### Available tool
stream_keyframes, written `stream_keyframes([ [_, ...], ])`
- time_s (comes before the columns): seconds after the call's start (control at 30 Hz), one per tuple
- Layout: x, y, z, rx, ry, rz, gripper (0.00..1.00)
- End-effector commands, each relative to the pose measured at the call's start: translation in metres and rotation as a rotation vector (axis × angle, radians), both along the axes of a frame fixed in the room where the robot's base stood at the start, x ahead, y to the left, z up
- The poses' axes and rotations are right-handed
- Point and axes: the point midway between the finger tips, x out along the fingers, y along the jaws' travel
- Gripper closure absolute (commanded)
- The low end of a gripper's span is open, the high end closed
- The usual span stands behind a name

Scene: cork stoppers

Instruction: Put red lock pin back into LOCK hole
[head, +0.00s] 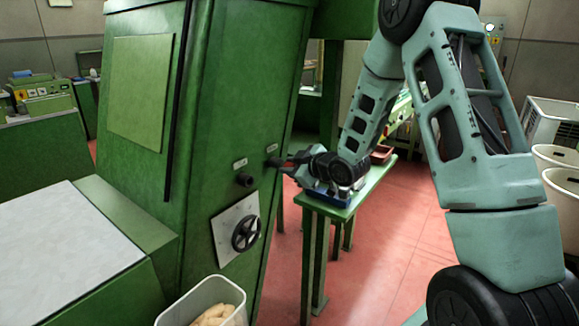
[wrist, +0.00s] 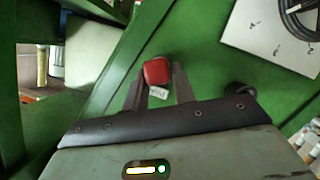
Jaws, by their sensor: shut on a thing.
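A red pin head (wrist: 156,72) sits between the two fingertips of my gripper (wrist: 155,84) in the wrist view, against the green machine face. My gripper (head: 281,162) is shut on it, close to a dark round fitting (head: 271,162) on the machine's right part in the head view. The red is not visible there, and the pin's shaft and the hole are hidden, so I cannot tell how far it is in. A small white label (wrist: 158,93) lies beside the red head; its letters are too small to read surely.
A black knob (head: 244,180) sticks out left of my gripper, under another white label (head: 240,163). A black handwheel (head: 246,232) on a pale plate is lower down. A green bench (head: 345,208) with a blue tray (head: 327,199) stands right of the machine, under my arm.

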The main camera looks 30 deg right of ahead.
Motion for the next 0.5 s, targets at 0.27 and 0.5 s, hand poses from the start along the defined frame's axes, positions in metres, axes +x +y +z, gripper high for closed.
stream_keyframes([
  [0.27,-0.011,-0.004,0.000,-0.001,0.000,0.000,1.00],
  [0.5,-0.021,-0.008,0.000,0.001,0.001,-0.001,1.00],
])
